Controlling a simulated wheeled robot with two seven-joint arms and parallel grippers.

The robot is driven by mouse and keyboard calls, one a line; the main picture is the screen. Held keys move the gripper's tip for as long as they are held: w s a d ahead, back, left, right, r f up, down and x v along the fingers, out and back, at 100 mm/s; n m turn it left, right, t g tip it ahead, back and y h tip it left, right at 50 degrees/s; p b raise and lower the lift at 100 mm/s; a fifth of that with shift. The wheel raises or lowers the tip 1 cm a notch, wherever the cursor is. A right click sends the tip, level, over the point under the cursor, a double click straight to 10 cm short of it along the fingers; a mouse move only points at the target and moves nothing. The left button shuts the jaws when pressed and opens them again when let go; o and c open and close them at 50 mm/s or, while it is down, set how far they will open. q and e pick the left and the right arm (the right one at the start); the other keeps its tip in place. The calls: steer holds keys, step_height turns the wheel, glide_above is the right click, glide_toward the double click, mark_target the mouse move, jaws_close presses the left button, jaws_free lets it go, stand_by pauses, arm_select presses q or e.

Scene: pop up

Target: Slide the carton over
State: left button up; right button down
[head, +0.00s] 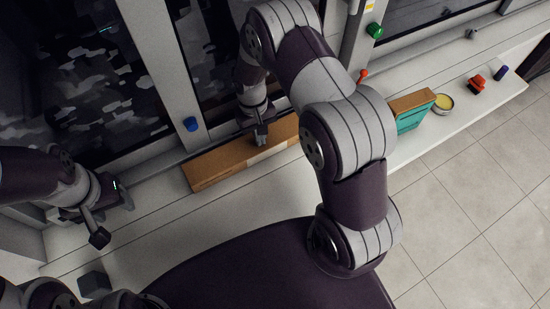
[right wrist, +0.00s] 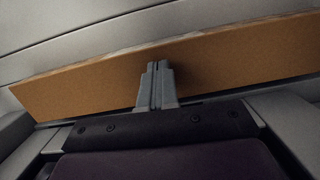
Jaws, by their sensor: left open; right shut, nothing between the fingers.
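The carton (head: 213,168) is a long, low brown box lying on the pale ledge along the dark windows in the head view. My right arm crosses in front of its right end and hides it. My right gripper (head: 262,136) is shut and empty, pointing down at the carton. In the right wrist view the shut fingers (right wrist: 157,75) stand in front of the carton's brown face (right wrist: 85,86); I cannot tell whether they touch it. My left gripper (head: 114,213) is open and empty, left of the carton and apart from it.
A blue knob (head: 191,124) is by the window frame behind the carton. A green knob (head: 375,30) and orange lever (head: 362,75) are further right. A teal-and-brown box (head: 411,118), a round tin (head: 443,104), a red object (head: 476,85) and a purple cylinder (head: 501,73) stand on the right ledge.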

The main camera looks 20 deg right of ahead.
steer(key=shift+w+r, duration=0.2)
step_height(320, 180, up, 12)
steer(key=w, duration=0.2)
steer(key=shift+p, duration=0.4)
